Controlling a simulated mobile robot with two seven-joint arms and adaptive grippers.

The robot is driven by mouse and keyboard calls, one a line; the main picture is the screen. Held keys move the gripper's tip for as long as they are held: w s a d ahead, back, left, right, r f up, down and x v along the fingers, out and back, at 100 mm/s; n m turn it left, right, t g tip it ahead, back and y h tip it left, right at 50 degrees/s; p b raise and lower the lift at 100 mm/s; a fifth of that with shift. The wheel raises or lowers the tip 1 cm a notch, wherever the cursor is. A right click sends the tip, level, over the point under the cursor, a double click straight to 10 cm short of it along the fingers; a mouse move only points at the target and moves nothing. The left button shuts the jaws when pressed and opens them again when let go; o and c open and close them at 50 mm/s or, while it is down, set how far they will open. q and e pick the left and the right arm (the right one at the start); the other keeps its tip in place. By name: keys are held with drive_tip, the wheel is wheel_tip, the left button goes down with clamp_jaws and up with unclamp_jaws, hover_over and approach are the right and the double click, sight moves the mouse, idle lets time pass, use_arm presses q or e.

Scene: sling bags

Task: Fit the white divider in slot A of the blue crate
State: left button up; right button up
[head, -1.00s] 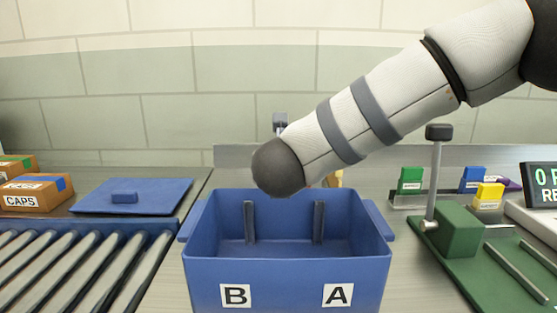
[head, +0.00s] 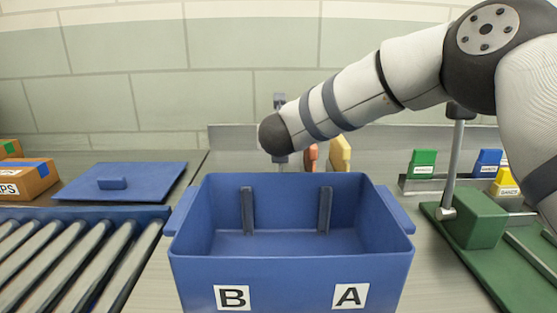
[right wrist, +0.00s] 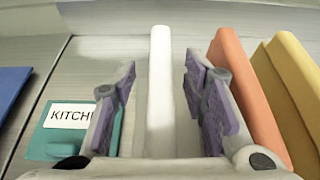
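The blue crate (head: 290,270) stands open and empty in the middle of the head view, labelled B on the left and A on the right. A dark upright slot rib (head: 325,210) is on its back wall above A, another (head: 247,210) above B. The white divider (right wrist: 160,110) stands on edge in the right wrist view. My right gripper (right wrist: 160,80) is open, with a purple-padded finger on each side of the divider and visible gaps. In the head view my right arm reaches behind the crate and mostly hides its gripper. My left gripper is out of view.
An orange divider (right wrist: 245,90) and a yellow divider (right wrist: 290,80) stand close right of my right gripper. A teal KITCHEN item (right wrist: 75,130) lies left. A blue lid (head: 120,183) and roller conveyor (head: 70,260) are left of the crate; a green fixture (head: 480,220) is right.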

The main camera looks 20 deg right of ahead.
drive_tip(key=shift+r, duration=0.25)
drive_tip(key=shift+c, duration=1.1)
clamp_jaws()
